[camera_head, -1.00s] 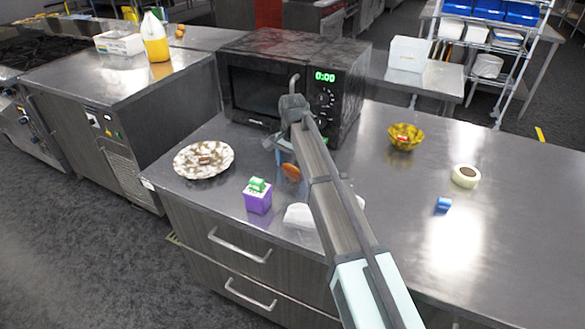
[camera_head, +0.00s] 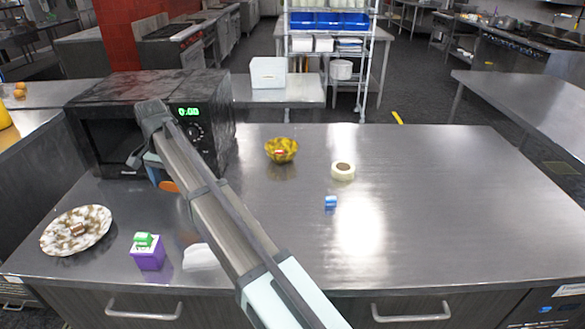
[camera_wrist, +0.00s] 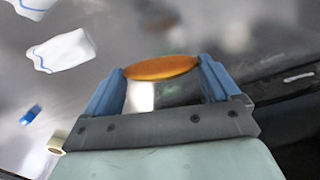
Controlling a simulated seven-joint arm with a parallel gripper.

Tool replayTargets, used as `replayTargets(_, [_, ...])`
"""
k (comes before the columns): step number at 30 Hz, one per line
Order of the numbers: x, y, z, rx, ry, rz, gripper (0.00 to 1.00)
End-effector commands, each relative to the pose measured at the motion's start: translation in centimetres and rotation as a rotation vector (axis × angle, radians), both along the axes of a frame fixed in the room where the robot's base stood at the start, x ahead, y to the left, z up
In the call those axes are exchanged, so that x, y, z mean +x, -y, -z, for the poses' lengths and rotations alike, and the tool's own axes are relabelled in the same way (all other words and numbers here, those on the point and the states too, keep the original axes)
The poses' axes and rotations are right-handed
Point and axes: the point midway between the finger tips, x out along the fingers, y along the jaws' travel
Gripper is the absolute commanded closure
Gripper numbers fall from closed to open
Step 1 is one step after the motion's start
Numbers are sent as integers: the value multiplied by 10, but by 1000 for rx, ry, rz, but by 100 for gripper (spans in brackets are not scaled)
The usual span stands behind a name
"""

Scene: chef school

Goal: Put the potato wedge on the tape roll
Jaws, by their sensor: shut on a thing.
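The potato wedge (camera_wrist: 162,68) is an orange, flat-oval piece held between the two blue fingers of my gripper (camera_wrist: 161,88) in the wrist view. In the head view, the wedge (camera_head: 168,186) shows as a small orange patch at my gripper (camera_head: 160,175), in front of the microwave and above the counter. My arm hides part of the gripper there. The tape roll (camera_head: 343,171) is a pale cream ring with a dark centre, lying flat on the counter right of my gripper and well apart from it. It also shows at the lower left of the wrist view (camera_wrist: 57,142).
A black microwave (camera_head: 106,137) stands behind my gripper. A yellow bowl (camera_head: 281,148) sits between it and the tape roll, with a small blue item (camera_head: 330,202) nearer the front. A plate (camera_head: 93,234) and a purple box (camera_head: 148,258) are at left. The counter's right side is clear.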

Motion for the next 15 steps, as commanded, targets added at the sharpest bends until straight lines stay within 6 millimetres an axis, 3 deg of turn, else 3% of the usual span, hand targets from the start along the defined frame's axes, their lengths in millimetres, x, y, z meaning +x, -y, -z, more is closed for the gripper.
replayTargets(5, [14,17,0,0,0,28,40])
replayTargets(8, [31,40,0,0,1,62,40])
replayTargets(15, [79,113,-3,2,4,172,40])
